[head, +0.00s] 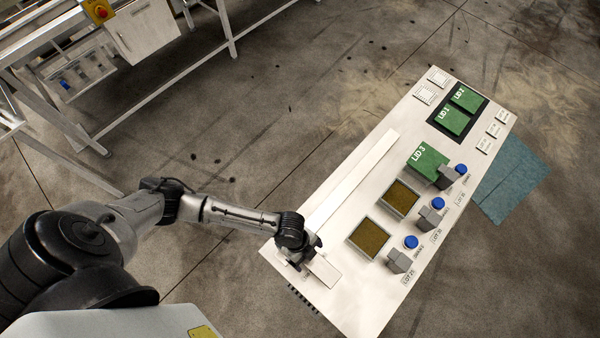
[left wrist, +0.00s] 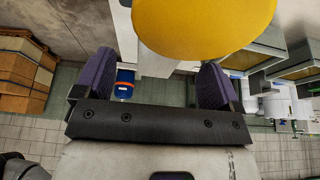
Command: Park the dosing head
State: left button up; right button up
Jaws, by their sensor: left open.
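My left gripper (head: 304,262) is at the lower-left end of the pale workboard (head: 375,320), by the end of a long white rail (head: 350,180). A small white plate (head: 325,271) lies beside its fingers. In the left wrist view the two dark purple fingers (left wrist: 157,80) stand wide apart, with no object clearly held between them. A large yellow rounded thing (left wrist: 204,28) is close to the camera above the fingers, beside a white upright body (left wrist: 155,62). I cannot tell which part is the dosing head. My right gripper is not in view.
The board carries two brown-filled trays (head: 369,237) (head: 400,198), a green LID 3 block (head: 427,161), two green lids (head: 453,120) (head: 467,99) in a black recess, and several grey blocks with blue knobs (head: 410,242). A metal-framed machine (head: 60,150) stands upper left. Open floor lies between.

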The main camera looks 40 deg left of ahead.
pick_arm(q)
jog(key=v, duration=1)
jog(key=shift+b, duration=0.35)
